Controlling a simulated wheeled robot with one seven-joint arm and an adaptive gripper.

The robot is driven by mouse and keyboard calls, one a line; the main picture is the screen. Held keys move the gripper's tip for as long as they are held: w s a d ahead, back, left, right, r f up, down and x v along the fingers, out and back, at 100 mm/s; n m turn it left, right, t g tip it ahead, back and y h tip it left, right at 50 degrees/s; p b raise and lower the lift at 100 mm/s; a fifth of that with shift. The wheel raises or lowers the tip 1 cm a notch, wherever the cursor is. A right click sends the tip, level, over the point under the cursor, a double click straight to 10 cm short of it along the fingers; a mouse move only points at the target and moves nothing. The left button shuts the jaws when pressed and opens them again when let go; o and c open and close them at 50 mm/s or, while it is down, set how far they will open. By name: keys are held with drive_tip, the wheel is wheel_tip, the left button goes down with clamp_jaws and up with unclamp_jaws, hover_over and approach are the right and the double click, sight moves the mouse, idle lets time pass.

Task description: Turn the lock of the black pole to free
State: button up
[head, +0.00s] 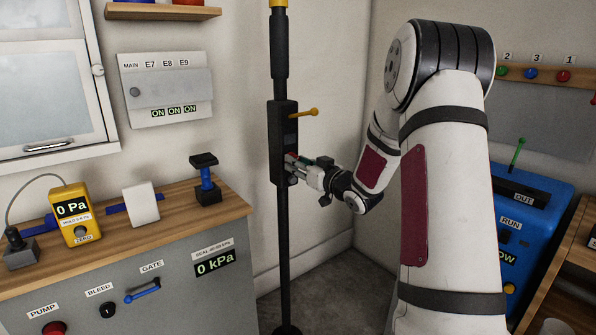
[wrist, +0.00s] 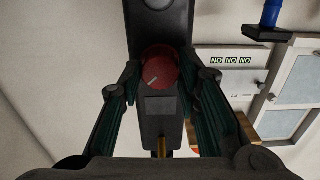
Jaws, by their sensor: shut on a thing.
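The black pole (head: 283,235) stands upright in front of the wall, with a black lock housing (head: 281,145) partway up it. A yellow lever (head: 305,113) sticks out from the housing to the right. My gripper (head: 295,168) reaches the housing's lower part from the right. In the wrist view, a round red knob (wrist: 161,68) on the housing (wrist: 161,130) sits between the fingertips of my gripper (wrist: 160,74), which is shut on it. A pale mark on the knob slants to the lower left. In the head view my fingers hide most of the knob.
A grey-fronted bench (head: 120,285) with a wooden top stands at the left, with a yellow gauge (head: 75,215) on it. A grey switch panel (head: 167,92) hangs on the wall. A blue machine (head: 535,225) stands at the right. Floor (head: 330,285) shows clear beside the pole.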

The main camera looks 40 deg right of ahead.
drive_tip(key=n+b, duration=0.9)
drive_tip(key=shift+f, duration=0.1)
drive_tip(key=shift+n+b, duration=0.3)
drive_tip(key=o, duration=1.1)
drive_tip(key=shift+o, duration=0.2)
drive_tip(key=s, duration=1.2)
drive_tip(key=shift+d, duration=0.2)
drive_tip(key=shift+w, duration=0.1)
